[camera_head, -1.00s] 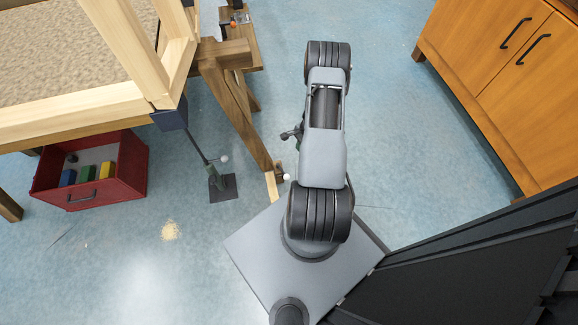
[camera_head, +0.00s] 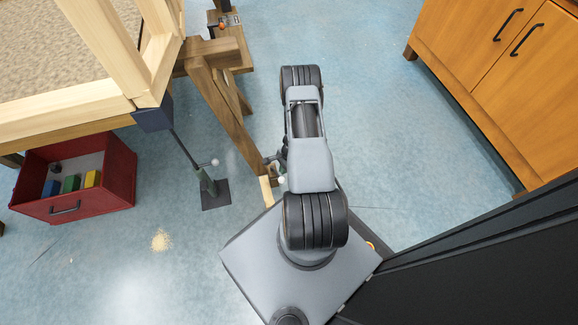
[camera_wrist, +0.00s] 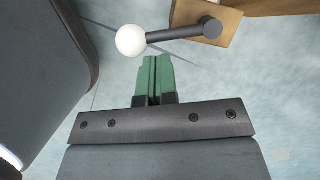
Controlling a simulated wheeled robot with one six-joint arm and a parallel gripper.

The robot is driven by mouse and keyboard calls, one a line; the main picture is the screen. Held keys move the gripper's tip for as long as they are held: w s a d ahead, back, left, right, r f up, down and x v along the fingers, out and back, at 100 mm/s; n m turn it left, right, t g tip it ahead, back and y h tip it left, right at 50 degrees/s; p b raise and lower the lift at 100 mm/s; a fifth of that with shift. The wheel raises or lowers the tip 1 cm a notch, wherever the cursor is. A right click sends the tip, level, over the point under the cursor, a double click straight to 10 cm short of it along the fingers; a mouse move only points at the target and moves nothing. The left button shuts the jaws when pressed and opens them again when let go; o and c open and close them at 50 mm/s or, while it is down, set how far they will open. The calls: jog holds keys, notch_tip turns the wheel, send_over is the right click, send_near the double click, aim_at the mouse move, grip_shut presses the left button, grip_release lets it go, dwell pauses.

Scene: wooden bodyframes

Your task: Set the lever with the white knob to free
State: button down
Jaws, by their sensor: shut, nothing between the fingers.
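The white knob (camera_wrist: 131,40) is a smooth ball on the end of a short dark lever (camera_wrist: 175,35). The lever's other end is fixed to a wooden piece (camera_wrist: 228,22). In the wrist view the lever lies nearly level, with the knob at its left. My gripper (camera_wrist: 153,62) has green fingers, shut and empty, pointing up at the lever just right of the knob. A small gap shows in the picture; I cannot tell the depth. In the head view the knob (camera_head: 281,181) shows beside my arm, and my arm hides most of the gripper. No free marking is readable.
A red drawer (camera_head: 110,190) with coloured blocks sits under the sand table (camera_head: 80,105). An orange cabinet (camera_head: 500,90) stands at right. Open floor lies between.

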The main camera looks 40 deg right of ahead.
aim_at(279, 177)
jog(key=shift+a, duration=0.3)
jog(key=shift+s+a+f+b, duration=0.1)
jog(key=shift+s+a+b, duration=0.1)
jog(key=shift+a+b, duration=0.65)
jog(key=shift+a+p, duration=0.2)
jog(key=shift+p, duration=0.1)
jog(key=shift+s+a, duration=0.1)
jog(key=shift+s, duration=0.1)
dwell(0.3)
